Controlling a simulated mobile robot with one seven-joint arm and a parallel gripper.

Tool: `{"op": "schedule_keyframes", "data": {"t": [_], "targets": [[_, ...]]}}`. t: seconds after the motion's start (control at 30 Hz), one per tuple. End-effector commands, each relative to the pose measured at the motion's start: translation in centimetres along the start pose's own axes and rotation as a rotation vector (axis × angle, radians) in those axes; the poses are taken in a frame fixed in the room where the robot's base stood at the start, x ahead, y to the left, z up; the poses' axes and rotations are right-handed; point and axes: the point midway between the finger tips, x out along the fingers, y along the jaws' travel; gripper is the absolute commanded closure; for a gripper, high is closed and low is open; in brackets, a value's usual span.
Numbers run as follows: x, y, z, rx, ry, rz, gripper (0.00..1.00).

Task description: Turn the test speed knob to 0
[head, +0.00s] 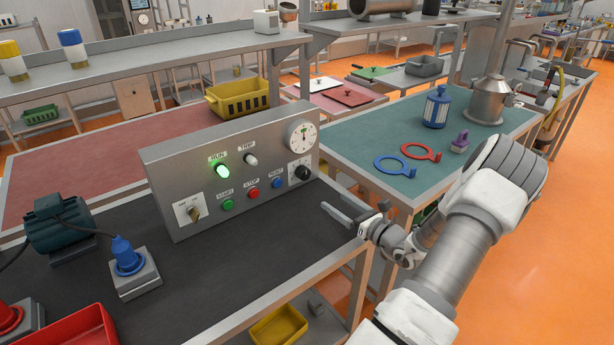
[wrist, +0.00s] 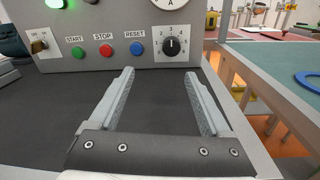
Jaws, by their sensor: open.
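The test speed knob is a black round knob (wrist: 172,46) on a numbered white dial plate, at the lower right of the grey control panel (head: 165,165). Its white pointer mark looks to point about straight up, near 3. The knob also shows in the head view (head: 303,172), small. My gripper (wrist: 158,74) is open and empty, its two fingers apart and pointing towards the panel. In the head view my gripper (head: 348,214) is over the bench's right edge.
The panel holds green START (head: 227,205), red STOP (head: 253,193) and blue RESET (head: 278,183) buttons left of the knob, a lit green RUN lamp (head: 222,170) and a round gauge (head: 302,135) above. The dark bench top (head: 250,265) before the panel is clear.

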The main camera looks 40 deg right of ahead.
Motion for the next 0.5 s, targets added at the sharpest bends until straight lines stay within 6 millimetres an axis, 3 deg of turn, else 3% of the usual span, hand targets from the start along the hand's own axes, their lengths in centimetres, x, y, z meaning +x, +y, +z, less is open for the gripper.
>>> {"op": "schedule_keyframes", "data": {"t": [0.1, 0.23, 0.5], "targets": [[-0.8, -1.4, -0.4, 0.042, -0.024, -0.051, 0.19], [0.1, -1.7, -0.4, 0.049, -0.028, -0.058, 0.19], [5.5, -1.9, -0.3, 0.046, -0.027, -0.055, 0.19]]}}
